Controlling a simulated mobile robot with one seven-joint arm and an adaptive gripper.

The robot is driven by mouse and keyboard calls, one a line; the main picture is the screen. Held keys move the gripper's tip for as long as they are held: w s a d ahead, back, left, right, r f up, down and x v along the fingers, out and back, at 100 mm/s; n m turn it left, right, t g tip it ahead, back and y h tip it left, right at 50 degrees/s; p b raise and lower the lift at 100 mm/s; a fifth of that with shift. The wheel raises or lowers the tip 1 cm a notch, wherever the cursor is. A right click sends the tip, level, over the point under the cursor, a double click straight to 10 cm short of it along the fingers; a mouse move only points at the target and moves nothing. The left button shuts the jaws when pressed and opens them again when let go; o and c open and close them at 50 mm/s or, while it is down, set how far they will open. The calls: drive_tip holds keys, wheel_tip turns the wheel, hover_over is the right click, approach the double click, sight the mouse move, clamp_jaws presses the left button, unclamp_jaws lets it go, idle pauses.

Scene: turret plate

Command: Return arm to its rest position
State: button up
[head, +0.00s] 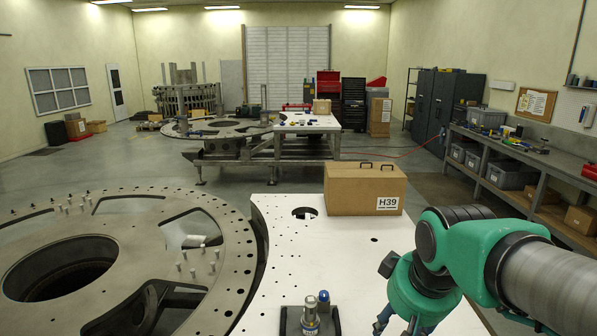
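My arm, green and grey, reaches in from the right edge of the head view and bends down over the white worktable (290,245). My gripper (397,325) is at the bottom edge, below the green wrist, right of a dark holder (292,322) with metal cylinders. The picture edge cuts off its fingertips, so I cannot tell whether it is open or shut, or whether it holds anything. One cylinder (310,318) has a blue band. Another cylinder with a blue top (324,301) stands beside it.
A cardboard box (350,190) labelled H39 stands on the table behind my arm. The large round turret plate (215,225) with holes and several upright pins lies to the left. A shelf bench (540,160) lines the right wall. The table between box and holder is mostly clear.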

drive_tip(key=s+d+f+m+b, duration=0.1)
drive_tip(key=s+f, duration=0.1)
drive_tip(key=s, duration=0.4)
drive_tip(key=s+d+f+m+t+b, duration=0.1)
drive_tip(key=s+f+b, duration=0.1)
drive_tip(key=s, duration=0.3)
drive_tip(key=shift+s+d+f+m+b, duration=0.15)
drive_tip(key=shift+s+f+m+b, duration=0.15)
drive_tip(key=shift+s+f+m, duration=0.15)
drive_tip(key=shift+w, duration=0.1)
